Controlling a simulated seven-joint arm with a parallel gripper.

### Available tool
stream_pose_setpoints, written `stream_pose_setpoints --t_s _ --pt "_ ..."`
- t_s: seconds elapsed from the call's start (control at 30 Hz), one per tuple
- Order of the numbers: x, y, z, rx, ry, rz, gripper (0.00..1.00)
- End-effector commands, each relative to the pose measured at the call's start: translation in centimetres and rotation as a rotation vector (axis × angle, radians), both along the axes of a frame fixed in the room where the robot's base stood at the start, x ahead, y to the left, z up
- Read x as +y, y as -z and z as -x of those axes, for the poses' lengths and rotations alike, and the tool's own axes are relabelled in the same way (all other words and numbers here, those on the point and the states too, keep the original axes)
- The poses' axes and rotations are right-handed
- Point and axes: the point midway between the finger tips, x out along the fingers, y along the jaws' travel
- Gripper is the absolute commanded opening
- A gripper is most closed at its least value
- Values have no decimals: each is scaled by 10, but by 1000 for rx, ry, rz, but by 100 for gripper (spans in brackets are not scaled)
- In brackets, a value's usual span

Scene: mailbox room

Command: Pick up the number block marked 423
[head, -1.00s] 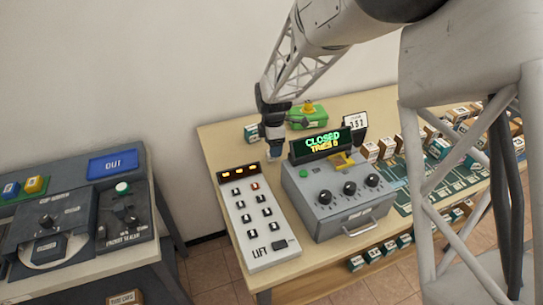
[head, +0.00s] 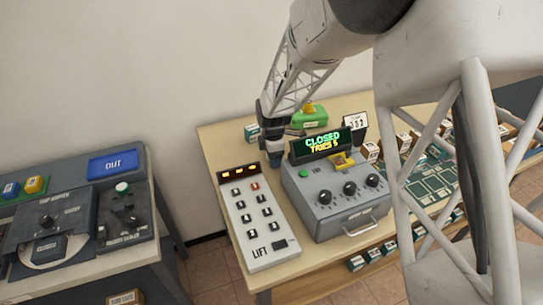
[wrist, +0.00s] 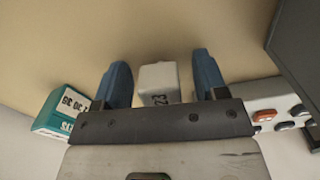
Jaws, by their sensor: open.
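A white block (wrist: 159,82) with dark digits on its near face stands between my gripper's two blue fingers in the wrist view. The digits are partly cut off by my gripper's body; a 23 seems to show. My gripper (wrist: 162,78) is open, with one finger on each side of the block and a visible gap on both sides. In the head view my gripper (head: 275,158) points down at the back left of the right-hand table, behind the lift panel. I cannot make out the white block there.
A teal and white block (wrist: 62,112) lies left of my fingers. The lift panel (head: 258,222), grey machine (head: 335,200) and its lit display (head: 322,144) stand close by on the right. A green box (head: 308,118) is behind. Bare tabletop (wrist: 150,30) lies beyond the block.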

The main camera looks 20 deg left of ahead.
Motion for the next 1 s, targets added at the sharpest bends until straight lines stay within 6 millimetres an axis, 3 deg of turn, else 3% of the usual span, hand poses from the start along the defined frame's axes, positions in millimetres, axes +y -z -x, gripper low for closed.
stream_pose_setpoints --t_s 0.33,0.7,1.0 --pt "0 0 0 0 0 0 66" --pt "0 0 0 0 0 0 13" --pt "0 -2 0 0 0 0 13"
